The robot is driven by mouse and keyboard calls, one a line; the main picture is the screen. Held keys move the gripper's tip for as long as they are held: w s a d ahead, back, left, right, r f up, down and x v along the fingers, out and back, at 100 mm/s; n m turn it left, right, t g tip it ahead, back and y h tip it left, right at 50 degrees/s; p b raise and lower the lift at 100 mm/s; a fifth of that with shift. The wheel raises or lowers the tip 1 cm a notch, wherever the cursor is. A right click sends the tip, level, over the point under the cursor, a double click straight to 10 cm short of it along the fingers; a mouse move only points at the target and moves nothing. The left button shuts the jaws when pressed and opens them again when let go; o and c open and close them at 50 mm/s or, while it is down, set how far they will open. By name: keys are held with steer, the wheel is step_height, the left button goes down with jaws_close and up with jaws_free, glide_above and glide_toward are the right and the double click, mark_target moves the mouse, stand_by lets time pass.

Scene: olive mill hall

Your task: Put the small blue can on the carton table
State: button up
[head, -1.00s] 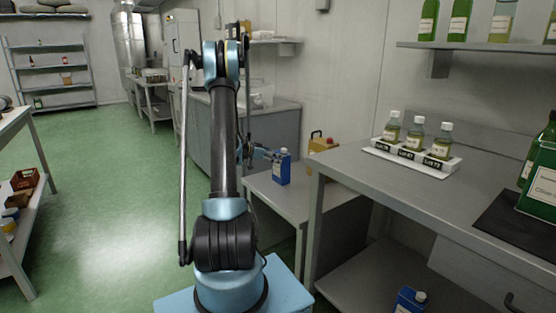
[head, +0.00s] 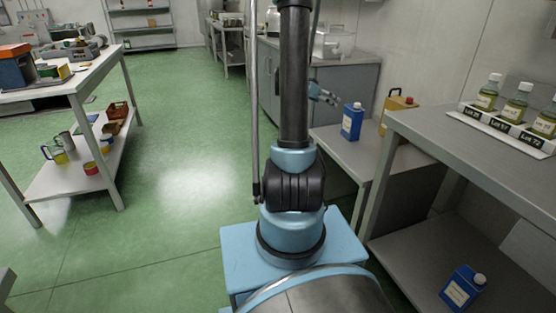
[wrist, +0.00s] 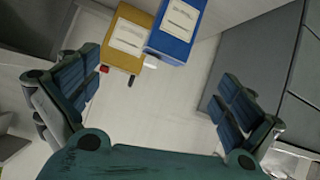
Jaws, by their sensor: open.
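A blue can (head: 352,121) with a pale label stands upright on a low grey table (head: 345,155), beside a yellow can (head: 397,106). A second blue can (head: 463,288) with a white cap sits on the lower shelf of the right bench. I cannot tell from the labels which table is the carton table. My gripper (head: 327,96) is open and empty, just left of the first blue can and apart from it. In the wrist view my gripper (wrist: 162,75) has its fingers spread, with the blue can (wrist: 175,35) and yellow can (wrist: 128,40) beyond them.
The right bench (head: 440,135) carries a white rack (head: 500,133) of bottles. A left table (head: 85,85) holds boxes and trays, with mugs and tins on its lower shelf. The green floor (head: 190,130) between is clear. A grey cabinet (head: 345,95) stands behind my gripper.

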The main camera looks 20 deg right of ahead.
steer(key=s+a+r+n+y, duration=0.3)
steer(key=s+a+n+y, duration=0.3)
steer(key=s+a, duration=1.15)
steer(key=s+a+f+n+y, duration=0.2)
steer(key=s+a+f+n, duration=0.1)
steer(key=s+a, duration=0.5)
steer(key=s+a+f+n+y, duration=0.3)
steer(key=s+a, duration=0.5)
steer(key=s, duration=0.3)
steer(key=shift+a+f+n+t, duration=0.25)
steer(key=shift+f+n, duration=0.45)
steer(key=shift+n, duration=0.5)
steer(key=shift+w, duration=0.1)
